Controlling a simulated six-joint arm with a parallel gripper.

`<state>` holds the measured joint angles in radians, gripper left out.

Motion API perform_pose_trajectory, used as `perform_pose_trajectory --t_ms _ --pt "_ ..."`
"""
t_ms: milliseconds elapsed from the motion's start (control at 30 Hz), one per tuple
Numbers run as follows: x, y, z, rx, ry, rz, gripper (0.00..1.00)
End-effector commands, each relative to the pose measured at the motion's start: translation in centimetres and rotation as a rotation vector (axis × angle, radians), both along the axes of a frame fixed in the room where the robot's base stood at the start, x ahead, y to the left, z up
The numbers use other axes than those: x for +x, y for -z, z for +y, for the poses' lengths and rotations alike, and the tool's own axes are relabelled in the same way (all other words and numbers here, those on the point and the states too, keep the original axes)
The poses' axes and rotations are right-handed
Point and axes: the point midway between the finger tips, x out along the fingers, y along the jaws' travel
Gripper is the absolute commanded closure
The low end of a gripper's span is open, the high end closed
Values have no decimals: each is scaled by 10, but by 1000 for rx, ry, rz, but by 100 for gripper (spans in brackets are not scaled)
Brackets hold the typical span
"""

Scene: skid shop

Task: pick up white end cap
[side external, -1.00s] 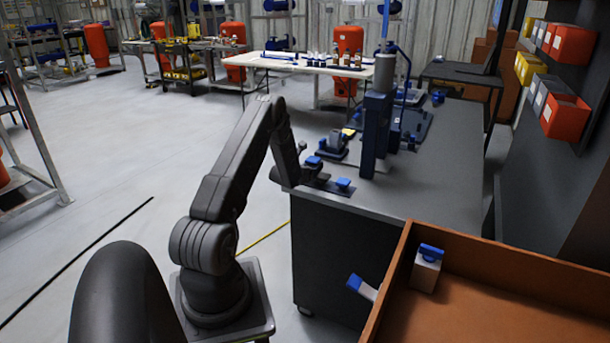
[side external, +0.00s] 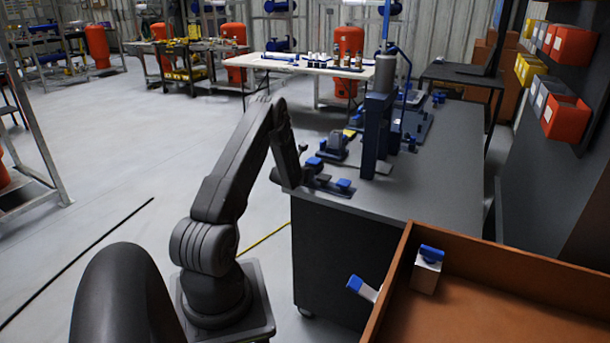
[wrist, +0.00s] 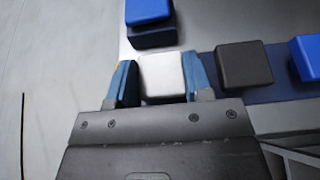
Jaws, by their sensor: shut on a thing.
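The white end cap (wrist: 162,76) shows in the wrist view as a pale block with rounded corners. My gripper (wrist: 161,84) has its two blue fingers on either side of it and is shut on it. In the side view my gripper (side external: 298,180) is at the near left corner of the grey bench, and the white end cap cannot be made out there. Whether the cap is still touching the surface below cannot be told.
In the wrist view a dark block (wrist: 244,65) and a blue-topped block (wrist: 307,57) sit to the right; another blue-topped block (wrist: 150,12) is just beyond the cap. The grey bench (side external: 440,170) has a blue press (side external: 376,125). An orange tray (side external: 500,290) is nearby.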

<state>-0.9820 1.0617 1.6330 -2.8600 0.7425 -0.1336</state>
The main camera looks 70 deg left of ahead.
Motion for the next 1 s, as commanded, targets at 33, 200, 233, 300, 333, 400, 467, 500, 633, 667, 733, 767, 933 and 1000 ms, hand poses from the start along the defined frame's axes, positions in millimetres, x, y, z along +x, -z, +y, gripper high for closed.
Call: perform_pose_trajectory --t_ms 33,200,233,300,333,400,467,500,633,667,733,767,933,1000 --pt "0 -2 0 1 0 -1 76" --pt "1 -23 0 4 -1 -2 76" --pt "1 -29 0 4 -1 -2 76" --pt "1 -43 0 6 -2 -2 76" --pt "1 -50 0 6 -2 -1 76" --pt "1 -64 0 7 -3 -2 76" --pt "1 -74 0 6 -4 -2 76" --pt "1 -80 -1 5 -5 -1 76" --pt "1 -95 -1 5 -6 0 76" --pt "1 -96 -1 4 -6 0 76" --pt "1 -99 -1 3 -6 1 76" --pt "1 -100 -1 3 -6 1 76" --pt "1 -100 -1 3 -6 1 76" --pt "1 -100 -1 3 -6 1 76"
